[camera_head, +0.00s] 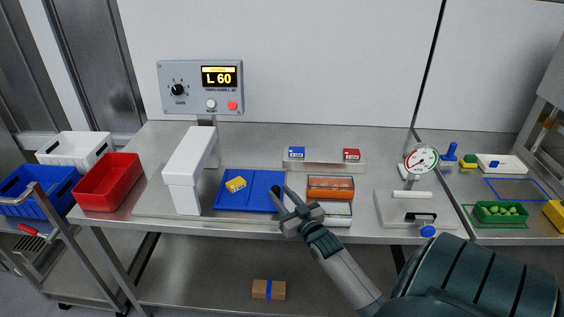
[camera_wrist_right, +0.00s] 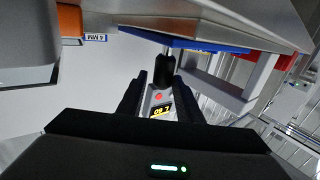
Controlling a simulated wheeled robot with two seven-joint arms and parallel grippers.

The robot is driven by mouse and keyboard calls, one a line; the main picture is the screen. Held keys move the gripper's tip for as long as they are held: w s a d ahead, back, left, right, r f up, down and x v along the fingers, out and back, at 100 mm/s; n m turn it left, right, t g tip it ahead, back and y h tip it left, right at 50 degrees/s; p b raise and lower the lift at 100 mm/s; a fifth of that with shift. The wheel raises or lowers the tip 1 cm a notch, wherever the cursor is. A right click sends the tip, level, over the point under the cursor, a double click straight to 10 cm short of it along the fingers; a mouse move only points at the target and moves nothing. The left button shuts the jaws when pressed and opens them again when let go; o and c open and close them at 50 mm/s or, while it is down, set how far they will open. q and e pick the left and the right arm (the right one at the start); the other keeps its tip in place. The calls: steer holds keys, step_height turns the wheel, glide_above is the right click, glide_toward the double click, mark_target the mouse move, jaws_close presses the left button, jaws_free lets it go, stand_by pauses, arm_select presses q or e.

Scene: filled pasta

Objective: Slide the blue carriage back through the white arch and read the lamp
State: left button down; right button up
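The blue carriage (camera_head: 221,199) is a flat blue tray at the right of the white arch (camera_head: 183,172), with a small yellow block (camera_head: 236,184) on it. The carriage's blue edge also shows in the right wrist view (camera_wrist_right: 180,42). My right gripper (camera_head: 289,200) is at the carriage's front right corner. In the right wrist view its two fingers stand apart, with a dark knob (camera_wrist_right: 164,70) between or just beyond the tips and gaps at both sides. The grey panel (camera_head: 168,100) behind the arch has a lit yellow display (camera_head: 219,77) reading "L 60". My left gripper is out of view.
A red bin (camera_head: 112,178), a white bin and a blue bin stand at the left. Right of the carriage are an orange tray (camera_head: 330,188) and small blue and red blocks on a ledge. A dial gauge (camera_head: 421,160) stands further right. A brown box lies on the lower shelf.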

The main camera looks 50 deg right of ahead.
steer(key=shift+s, duration=0.1)
steer(key=shift+s+a+f, duration=0.15)
steer(key=shift+s+a, duration=0.05)
steer(key=shift+s, duration=0.35)
steer(key=b+v, duration=0.4)
steer(key=v, duration=1.2)
steer(key=shift+r+b, duration=0.2)
steer(key=shift+b, duration=0.15)
steer(key=s+a+f+g+y, duration=0.1)
steer(key=s+a+f+g, duration=0.15)
steer(key=f, duration=1.05)
steer(key=s+a+f+n+g+y, duration=0.1)
steer(key=s+a+f+g, duration=0.2)
steer(key=f, duration=1.1)
steer(key=s+a+f+g+y, duration=0.15)
steer(key=a+f, duration=0.25)
steer(key=f, duration=0.9)
steer(key=s+a+f+n+g, duration=0.1)
steer(key=s+a+f+g, duration=0.2)
steer(key=s+f, duration=0.4)
steer(key=s+a+f+n+g+y, duration=0.1)
steer(key=s+a+f+n+g, duration=0.1)
steer(key=s+a+f, duration=0.4)
steer(key=s+a+f+n+g, duration=0.1)
steer(key=s+a+f+g, duration=0.3)
steer(key=s+f, duration=0.6)
steer(key=s+a, duration=0.1)
steer(key=s, duration=0.3)
steer(key=shift+s+n, duration=0.25)
steer(key=shift+n, duration=0.15)
